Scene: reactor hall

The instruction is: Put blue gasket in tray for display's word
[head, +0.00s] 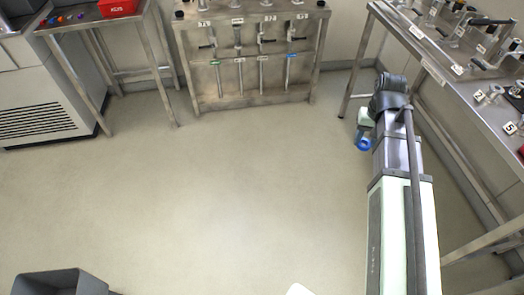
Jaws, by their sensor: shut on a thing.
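A round, ring-like blue thing, which looks like the blue gasket (364,145), shows at the low end of my arm, right of the middle of the picture. It hangs over open floor. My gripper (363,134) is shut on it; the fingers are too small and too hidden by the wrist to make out. A red tray (119,8) with a white word label stands on the metal table at the top left; the label is too small to read surely. The display with the word cannot be made out here.
Small coloured pieces lie on the left table (92,22), left of the red tray. A metal rack (252,83) with numbered valves stands at the back. A long bench (440,62) with numbered fittings is at right. A dark grey bin (60,282) is at the lower left. The middle floor is clear.

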